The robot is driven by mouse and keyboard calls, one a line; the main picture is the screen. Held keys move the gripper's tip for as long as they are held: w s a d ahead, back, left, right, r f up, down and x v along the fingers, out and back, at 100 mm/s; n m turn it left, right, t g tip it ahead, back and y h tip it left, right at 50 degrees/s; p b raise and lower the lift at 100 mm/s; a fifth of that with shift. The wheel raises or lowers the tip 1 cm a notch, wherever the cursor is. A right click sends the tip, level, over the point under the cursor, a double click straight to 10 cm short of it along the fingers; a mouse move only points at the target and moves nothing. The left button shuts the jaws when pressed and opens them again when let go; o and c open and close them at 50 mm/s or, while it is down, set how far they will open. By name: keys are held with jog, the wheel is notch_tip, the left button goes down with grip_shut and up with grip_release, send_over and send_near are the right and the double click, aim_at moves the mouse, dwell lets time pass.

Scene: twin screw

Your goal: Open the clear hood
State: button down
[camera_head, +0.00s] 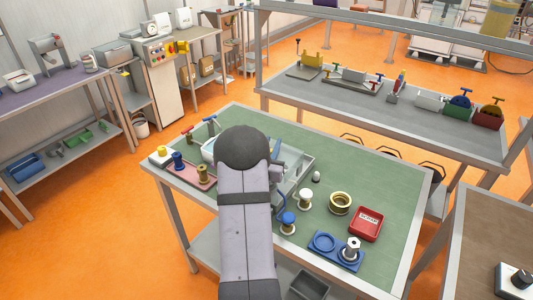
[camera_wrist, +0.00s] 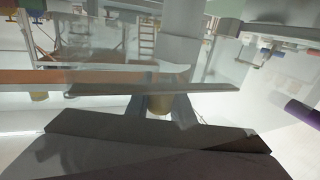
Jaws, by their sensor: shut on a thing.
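The clear hood (camera_wrist: 215,72) fills the upper middle of the wrist view as a see-through panel with a grey lower edge bar. In the head view my arm covers most of the hood, and a pale clear part (camera_head: 208,150) shows at the arm's left. My gripper (camera_wrist: 160,106) is shut on a small tan piece at the hood's lower edge, apparently its handle. The fingers stand on either side of that piece. In the head view the gripper is hidden behind my arm. How far the hood is tilted cannot be told.
On the green table (camera_head: 390,190), a pink tray (camera_head: 205,181) with spools lies left of my arm. To the right are a white spool (camera_head: 305,199), a blue-topped spool (camera_head: 288,222), a brass ring (camera_head: 340,203), a red box (camera_head: 366,223) and a blue holder (camera_head: 325,242).

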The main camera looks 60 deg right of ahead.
jog(key=shift+a, duration=0.3)
jog(key=c, duration=1.8)
grip_release()
jog(key=shift+r, duration=0.1)
jog(key=shift+c, duration=0.2)
jog(key=o, duration=0.3)
jog(key=shift+d, duration=0.1)
jog(key=b+v, duration=0.2)
jog(key=v, duration=0.5)
jog(key=shift+a+b, duration=0.2)
jog(key=shift+b, duration=0.2)
